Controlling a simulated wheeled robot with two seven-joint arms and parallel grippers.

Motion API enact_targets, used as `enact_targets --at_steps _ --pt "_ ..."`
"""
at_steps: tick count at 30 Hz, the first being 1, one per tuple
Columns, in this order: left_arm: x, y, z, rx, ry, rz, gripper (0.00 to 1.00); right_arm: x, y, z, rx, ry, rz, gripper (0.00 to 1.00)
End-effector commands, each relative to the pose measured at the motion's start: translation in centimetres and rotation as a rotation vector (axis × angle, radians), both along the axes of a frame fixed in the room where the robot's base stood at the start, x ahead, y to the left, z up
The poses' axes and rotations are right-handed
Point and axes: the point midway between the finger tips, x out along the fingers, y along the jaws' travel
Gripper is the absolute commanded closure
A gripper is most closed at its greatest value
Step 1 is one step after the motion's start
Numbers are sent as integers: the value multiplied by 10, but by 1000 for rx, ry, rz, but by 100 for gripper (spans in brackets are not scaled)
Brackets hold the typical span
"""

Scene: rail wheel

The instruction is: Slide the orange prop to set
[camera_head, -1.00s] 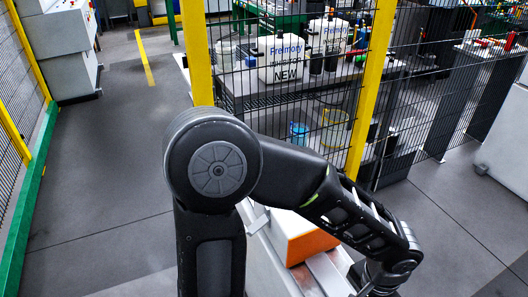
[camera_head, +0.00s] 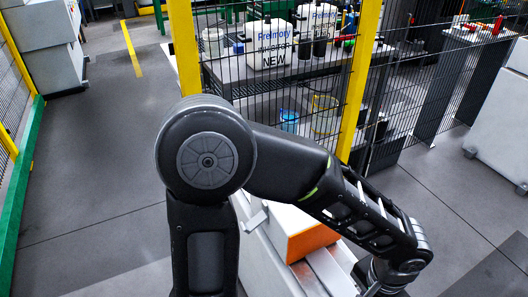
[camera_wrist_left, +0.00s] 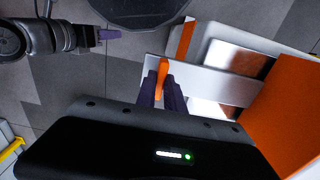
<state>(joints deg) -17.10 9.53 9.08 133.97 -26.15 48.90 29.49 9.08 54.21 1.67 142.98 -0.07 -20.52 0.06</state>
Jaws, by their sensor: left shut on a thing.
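In the left wrist view, the small upright orange prop (camera_wrist_left: 163,68) stands out from between the two purple fingers of my left gripper (camera_wrist_left: 161,84), which is shut on it. The prop is in front of a pale metal rail or plate, and I cannot tell whether they touch. My right gripper (camera_wrist_left: 108,34) shows at the upper left of that view, apart from the prop; its jaw state is unclear. In the head view my left arm bends over the work and its gripper is out of sight at the bottom.
A large orange-faced block (camera_head: 312,241) stands beside metal plates (camera_head: 328,270) below my left arm; its orange face also fills the right of the wrist view (camera_wrist_left: 285,110). A yellow-framed mesh fence (camera_head: 362,75) and a table with white containers (camera_head: 271,45) stand behind. Grey floor (camera_head: 90,170) is clear at left.

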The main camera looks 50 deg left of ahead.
Motion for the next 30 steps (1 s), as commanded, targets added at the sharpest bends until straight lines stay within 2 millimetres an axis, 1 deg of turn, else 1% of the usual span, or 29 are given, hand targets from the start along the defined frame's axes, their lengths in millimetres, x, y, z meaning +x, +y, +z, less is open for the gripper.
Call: enact_targets --at_steps 17,30 --pt "-1 -5 0 -2 -2 -1 100 0 0 -2 0 0 0 64" --pt "-6 -22 0 -2 -3 -2 100 0 0 -7 0 0 0 64"
